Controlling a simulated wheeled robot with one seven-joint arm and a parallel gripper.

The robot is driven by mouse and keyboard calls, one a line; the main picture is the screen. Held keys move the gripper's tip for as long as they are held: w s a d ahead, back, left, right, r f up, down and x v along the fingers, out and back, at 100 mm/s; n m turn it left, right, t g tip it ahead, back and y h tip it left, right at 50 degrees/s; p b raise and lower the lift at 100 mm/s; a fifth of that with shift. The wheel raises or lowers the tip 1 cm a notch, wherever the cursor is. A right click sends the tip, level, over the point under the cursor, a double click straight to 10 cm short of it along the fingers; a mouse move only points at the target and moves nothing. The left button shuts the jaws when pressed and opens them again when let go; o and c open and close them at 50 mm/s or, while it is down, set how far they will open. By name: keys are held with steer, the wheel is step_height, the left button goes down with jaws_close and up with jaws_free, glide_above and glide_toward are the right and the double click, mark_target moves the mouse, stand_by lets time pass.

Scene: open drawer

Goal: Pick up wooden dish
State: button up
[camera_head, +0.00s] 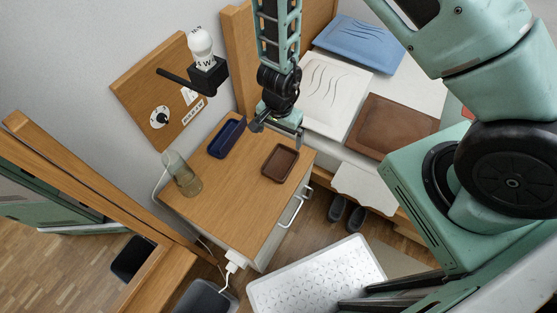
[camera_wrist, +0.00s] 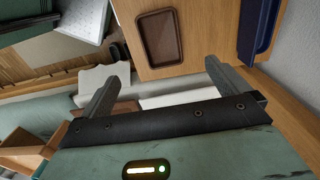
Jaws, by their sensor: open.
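The wooden dish (camera_head: 280,162) is a small dark brown rectangular tray with rounded corners. It lies flat on the wooden top of a nightstand (camera_head: 240,200), near its right edge. In the wrist view the dish (camera_wrist: 161,38) shows at the top, ahead of the fingers and apart from them. My gripper (camera_head: 276,134) hangs above the far edge of the nightstand, just beyond the dish. In the wrist view my gripper (camera_wrist: 162,85) has its two fingers spread wide with nothing between them.
A dark blue tray (camera_head: 227,137) lies left of the dish on the nightstand. A glass vase (camera_head: 182,174) stands at the left edge. A lamp (camera_head: 201,62) is on the wall panel. A bed with pillows (camera_head: 332,88) is at the right. The nightstand's front half is clear.

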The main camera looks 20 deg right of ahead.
steer(key=b, duration=0.8)
glide_above(280, 164)
steer(key=f, duration=0.7)
steer(key=s+f, duration=0.1)
steer(key=f, duration=0.3)
steer(key=shift+a, duration=0.3)
steer(key=shift+w+d+f+b, duration=0.15)
steer(key=shift+f+b, duration=0.25)
steer(key=shift+f, duration=0.6)
steer(key=shift+w+d+f+b, duration=0.1)
steer(key=shift+f+b, duration=0.3)
steer(key=shift+f, duration=0.6)
steer(key=shift+w+d+f+b, duration=0.15)
steer(key=shift+f+b, duration=0.25)
steer(key=shift+f, duration=0.6)
steer(key=shift+a, duration=0.1)
steer(key=c, duration=0.9)
